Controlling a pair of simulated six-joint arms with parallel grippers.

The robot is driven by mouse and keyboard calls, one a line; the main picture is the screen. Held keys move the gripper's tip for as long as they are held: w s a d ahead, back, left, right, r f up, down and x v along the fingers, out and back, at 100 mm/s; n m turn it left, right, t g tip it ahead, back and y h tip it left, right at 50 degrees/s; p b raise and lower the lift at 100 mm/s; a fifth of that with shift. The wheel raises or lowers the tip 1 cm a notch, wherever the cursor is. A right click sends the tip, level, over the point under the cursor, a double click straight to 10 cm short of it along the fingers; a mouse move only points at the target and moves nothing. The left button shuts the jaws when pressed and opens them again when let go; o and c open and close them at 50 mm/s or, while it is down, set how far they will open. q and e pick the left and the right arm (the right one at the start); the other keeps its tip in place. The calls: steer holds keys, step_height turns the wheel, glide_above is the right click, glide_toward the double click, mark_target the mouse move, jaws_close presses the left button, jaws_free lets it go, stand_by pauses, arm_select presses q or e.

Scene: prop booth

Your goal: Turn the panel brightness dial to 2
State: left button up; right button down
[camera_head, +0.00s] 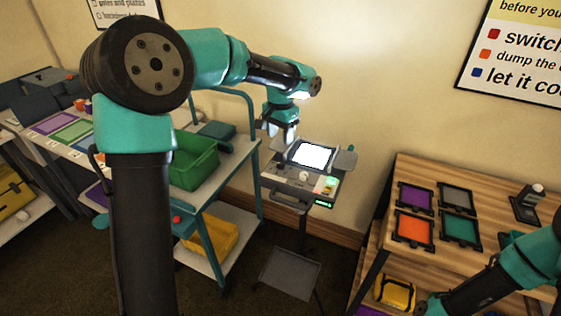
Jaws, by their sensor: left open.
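The device (285,172) with a bright lit panel (312,155) stands on a slim stand against the back wall. A small pale round knob (304,177) on its front part looks like the dial; its marks are too small to read. A green lit spot (331,182) and an orange spot are to the right of the knob. My left gripper (284,140) points down, open and empty, above the left side of the device, up and left of the knob and apart from it. My right arm shows at the lower right, but its fingers do not show.
A trolley with a green bin (193,160) and a yellow bin (212,240) stands left of the device. A wooden shelf unit (402,172) with coloured trays and a yellow case (395,293) is on the right. A grey stool (289,270) stands in front of the device.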

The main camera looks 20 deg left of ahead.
mark_target(281, 163)
arm_select(q)
step_height(281, 163, down, 11)
steer(key=shift+r, duration=0.1)
stand_by(0.3)
steer(key=shift+c, duration=0.5)
steer(key=c, duration=0.8)
steer(key=shift+c, duration=0.2)
steer(key=shift+n, duration=0.4)
steer(key=n, duration=0.9)
